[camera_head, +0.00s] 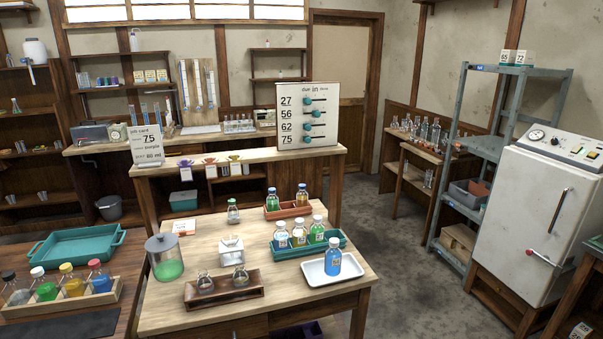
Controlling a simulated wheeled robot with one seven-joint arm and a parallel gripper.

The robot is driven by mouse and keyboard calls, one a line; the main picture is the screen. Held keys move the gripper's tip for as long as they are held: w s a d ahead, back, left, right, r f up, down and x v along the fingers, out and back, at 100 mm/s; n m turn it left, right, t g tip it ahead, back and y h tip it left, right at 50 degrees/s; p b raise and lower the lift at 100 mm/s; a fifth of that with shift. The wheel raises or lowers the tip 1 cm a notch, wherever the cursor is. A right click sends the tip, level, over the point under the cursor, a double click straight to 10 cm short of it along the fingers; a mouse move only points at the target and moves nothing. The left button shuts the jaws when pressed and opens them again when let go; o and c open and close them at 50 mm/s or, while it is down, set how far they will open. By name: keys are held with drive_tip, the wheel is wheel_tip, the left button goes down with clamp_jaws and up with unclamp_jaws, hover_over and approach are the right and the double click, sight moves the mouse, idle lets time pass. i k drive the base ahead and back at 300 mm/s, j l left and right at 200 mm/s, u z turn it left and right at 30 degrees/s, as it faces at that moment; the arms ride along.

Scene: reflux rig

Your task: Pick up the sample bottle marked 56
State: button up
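Several small bottles with labels stand on the wooden table, but the numbers are too small to read, so I cannot tell which is marked 56. A blue bottle (333,258) stands on a white tray (315,279). Three bottles, one pale (281,236), one yellowish (299,234) and one green (317,230), stand in a teal tray (293,253). A white board (307,115) lists 27, 56, 62 and 75 beside sliders. My gripper is not in view.
Grey floor (408,262) is open to the right, before a white cabinet (532,215).

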sight(333, 259)
drive_tip(key=i+u, duration=0.35)
drive_tip(key=i+l+u, duration=0.2)
drive_tip(key=i+u, duration=0.15)
drive_tip(key=i, duration=0.25)
drive_tip(key=i+l+u, duration=0.35)
drive_tip(key=i+j, duration=0.05)
drive_tip(key=i, duration=0.05)
